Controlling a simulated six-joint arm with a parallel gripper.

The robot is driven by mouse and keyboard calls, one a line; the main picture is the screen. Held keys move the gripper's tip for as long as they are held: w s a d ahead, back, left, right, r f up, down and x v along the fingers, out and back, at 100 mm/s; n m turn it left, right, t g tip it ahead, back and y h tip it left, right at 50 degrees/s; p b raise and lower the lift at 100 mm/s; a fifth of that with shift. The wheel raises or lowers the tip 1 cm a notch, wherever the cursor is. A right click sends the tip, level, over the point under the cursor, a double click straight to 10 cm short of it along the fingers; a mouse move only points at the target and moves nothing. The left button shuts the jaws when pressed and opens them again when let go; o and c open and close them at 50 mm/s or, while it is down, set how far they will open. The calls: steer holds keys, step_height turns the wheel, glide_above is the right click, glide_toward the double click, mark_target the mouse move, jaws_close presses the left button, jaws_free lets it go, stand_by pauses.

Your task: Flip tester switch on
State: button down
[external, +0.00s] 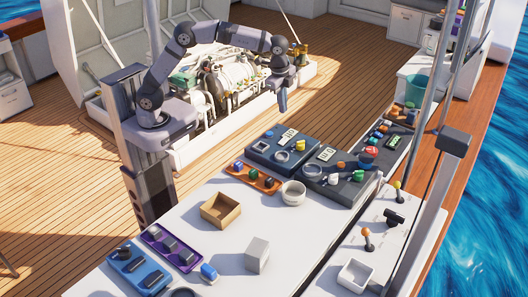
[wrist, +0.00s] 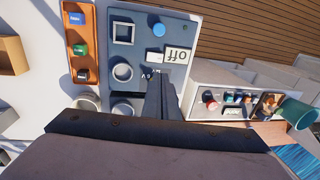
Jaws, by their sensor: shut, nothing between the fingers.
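Two dark blue-grey device panels lie side by side on the white table, a left one (external: 262,153) and a right one (external: 345,190). I cannot tell for certain which part is the tester switch. My gripper (external: 283,108) is shut and empty, pointing down above the far side of the left panel. Its fingers (wrist: 158,80) hide part of the panel near the label.
An orange tray (external: 252,180) with small coloured parts, a white round cup (external: 293,192) and a wooden box (external: 221,210) stand on the table. Blue (external: 140,270) and purple (external: 172,248) trays are at the front left. A post (external: 435,185) rises at right.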

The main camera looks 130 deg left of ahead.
mark_target(286, 138)
steer(key=shift+a, duration=0.15)
steer(key=shift+r, duration=0.1)
stand_by(0.3)
steer(key=f+p, duration=0.1)
steer(key=f, duration=0.3)
steer(key=a+f+p, duration=0.1)
steer(key=f, duration=0.4)
steer(key=a+f+p, duration=0.1)
steer(key=f, duration=0.3)
steer(key=shift+f+p, duration=0.3)
steer(key=shift+p, duration=0.1)
steer(key=shift+a+f, duration=0.1)
steer(key=shift+f, duration=0.05)
